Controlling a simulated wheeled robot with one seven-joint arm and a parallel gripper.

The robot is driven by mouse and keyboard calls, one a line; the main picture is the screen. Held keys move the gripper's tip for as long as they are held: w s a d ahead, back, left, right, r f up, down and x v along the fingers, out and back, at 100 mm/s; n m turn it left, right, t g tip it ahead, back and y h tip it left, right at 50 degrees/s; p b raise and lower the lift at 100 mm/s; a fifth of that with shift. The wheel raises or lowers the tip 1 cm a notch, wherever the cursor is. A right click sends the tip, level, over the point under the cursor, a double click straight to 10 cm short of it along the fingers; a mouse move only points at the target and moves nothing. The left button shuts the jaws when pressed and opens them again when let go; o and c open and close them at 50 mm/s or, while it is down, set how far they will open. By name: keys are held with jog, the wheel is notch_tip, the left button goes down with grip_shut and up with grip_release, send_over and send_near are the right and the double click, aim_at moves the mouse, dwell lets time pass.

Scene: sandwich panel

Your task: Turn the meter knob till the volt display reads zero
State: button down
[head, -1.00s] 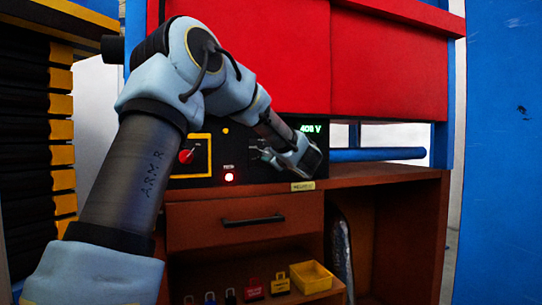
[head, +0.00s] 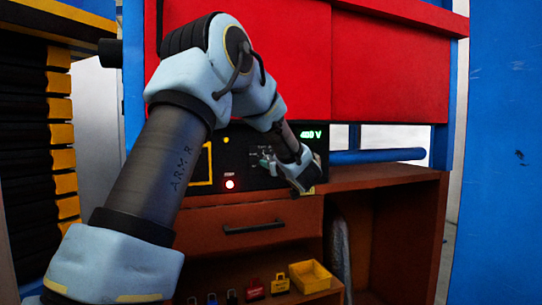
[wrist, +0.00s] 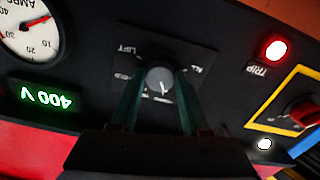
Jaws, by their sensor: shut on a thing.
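The meter knob (wrist: 160,80) is a round grey knob with a white pointer line, on a dark plate with printed labels around it. My gripper (wrist: 161,78) has its two green fingers on either side of the knob, shut on it. In the head view my gripper (head: 267,160) reaches the black panel from the right and hides the knob. The volt display (wrist: 41,97) shows upside down in the wrist view and reads 400 V in green. It also shows in the head view (head: 311,134), small and blurred.
A round AMPS gauge (wrist: 28,27) sits beside the display. A lit red TRIP lamp (wrist: 276,50) and a red rotary switch (wrist: 299,112) on a yellow-framed plate are on the other side. Below the panel are a wooden drawer (head: 240,213) and a yellow bin (head: 310,276).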

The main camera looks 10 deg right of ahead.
jog(key=shift+m+p, duration=0.7)
jog(key=shift+m, duration=0.3)
jog(key=shift+f, duration=0.1)
jog(key=shift+c, duration=1.9)
grip_release()
jog(key=s+d+b, duration=0.1)
jog(key=s+b, duration=0.2)
jog(key=s, duration=0.7)
jog(key=shift+s+d, duration=0.15)
jog(key=shift+s, duration=0.2)
